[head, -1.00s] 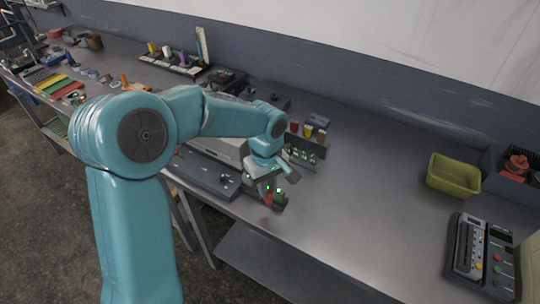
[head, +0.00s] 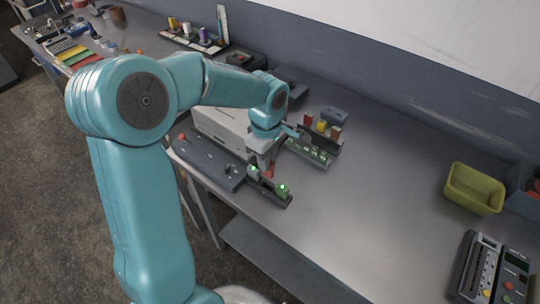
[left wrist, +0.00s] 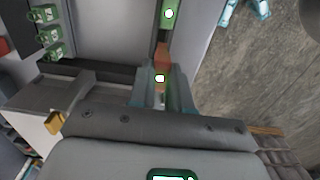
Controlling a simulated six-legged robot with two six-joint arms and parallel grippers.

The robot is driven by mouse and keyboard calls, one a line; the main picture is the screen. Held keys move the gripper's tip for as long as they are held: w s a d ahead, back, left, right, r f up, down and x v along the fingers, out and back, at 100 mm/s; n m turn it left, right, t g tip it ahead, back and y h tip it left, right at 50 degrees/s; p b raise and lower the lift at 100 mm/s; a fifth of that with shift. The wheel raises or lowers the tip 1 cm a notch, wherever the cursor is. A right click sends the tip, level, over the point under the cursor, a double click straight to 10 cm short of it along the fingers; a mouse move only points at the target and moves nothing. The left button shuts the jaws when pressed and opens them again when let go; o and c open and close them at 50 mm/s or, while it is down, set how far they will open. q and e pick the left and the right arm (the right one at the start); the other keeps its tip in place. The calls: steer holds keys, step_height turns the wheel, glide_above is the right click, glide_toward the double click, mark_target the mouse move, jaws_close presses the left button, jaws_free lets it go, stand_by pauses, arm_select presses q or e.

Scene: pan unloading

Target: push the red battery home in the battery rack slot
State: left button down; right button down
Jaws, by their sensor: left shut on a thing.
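The red battery (head: 269,173) shows below my left gripper (head: 266,155) in the head view, at the dark rack (head: 278,197) with green lights near the table's front edge. In the left wrist view a reddish battery (left wrist: 163,55) lies just beyond the fingertips of my left gripper (left wrist: 161,95), in line with lit green slots. My left gripper is shut on the battery; the fingers and wrist hide much of it. I cannot tell how deep it sits in its slot. My right gripper is not in view.
Behind the gripper stands a block with red, yellow and orange pieces (head: 321,127) and a green-marked strip (head: 309,151). A grey box (head: 221,130) and a dark panel (head: 208,162) lie left. A yellow-green bin (head: 474,188) is right; the middle right table is clear.

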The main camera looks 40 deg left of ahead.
mark_target(267, 176)
arm_select(q)
steer(key=shift+s+d+f, duration=0.1)
steer(key=shift+s+f, duration=0.05)
steer(key=shift+f, duration=0.15)
steer(key=shift+f+b, duration=1.1)
steer(key=shift+f, duration=0.15)
steer(key=shift+f+b, duration=0.5)
steer(key=shift+f+b, duration=1.4)
steer(key=c, duration=1)
jaws_free()
steer(key=shift+r, duration=0.15)
